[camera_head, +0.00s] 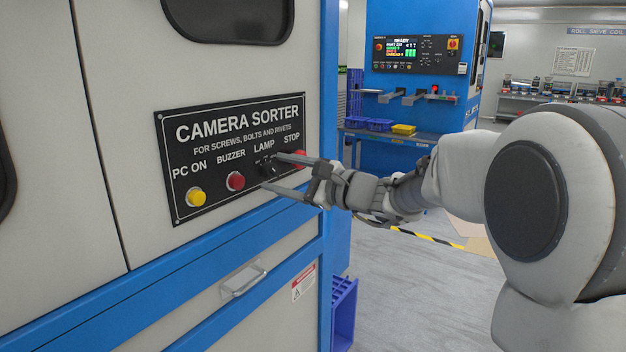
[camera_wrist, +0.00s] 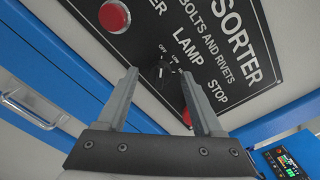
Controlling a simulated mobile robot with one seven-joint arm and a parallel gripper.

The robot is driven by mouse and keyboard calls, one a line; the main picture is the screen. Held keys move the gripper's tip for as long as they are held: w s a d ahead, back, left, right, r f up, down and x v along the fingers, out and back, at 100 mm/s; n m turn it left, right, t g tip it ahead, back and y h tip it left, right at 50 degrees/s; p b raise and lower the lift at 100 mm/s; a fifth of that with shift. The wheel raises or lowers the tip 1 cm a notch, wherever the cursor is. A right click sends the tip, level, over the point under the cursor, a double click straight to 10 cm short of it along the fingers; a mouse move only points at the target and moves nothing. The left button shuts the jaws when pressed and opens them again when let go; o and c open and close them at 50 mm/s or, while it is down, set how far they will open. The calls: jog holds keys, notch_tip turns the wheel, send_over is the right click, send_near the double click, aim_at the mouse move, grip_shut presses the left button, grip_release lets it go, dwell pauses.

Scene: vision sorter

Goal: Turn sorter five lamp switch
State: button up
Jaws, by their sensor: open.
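The black lamp switch (camera_wrist: 166,83) is a rotary knob under the word LAMP on the panel, with OFF and LOW marks beside it. It also shows in the head view (camera_head: 266,166), partly covered by my gripper. My gripper (camera_wrist: 168,76) is open, with one finger on each side of the knob in the wrist view. Whether the fingers touch the knob cannot be told. In the head view my gripper (camera_head: 272,172) reaches in from the right at the panel. The black CAMERA SORTER panel (camera_head: 225,120) is on the machine's front.
A red BUZZER button (camera_head: 236,181) and a yellow PC ON button (camera_head: 196,197) sit left of the knob. A red STOP button (camera_head: 301,158) is just right of it, close to a finger. A drawer handle (camera_head: 243,281) is below. Another blue machine (camera_head: 415,85) stands behind.

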jog(key=p+v, duration=0.3)
jog(key=v, duration=1.3)
jog(key=shift+s+d, duration=0.25)
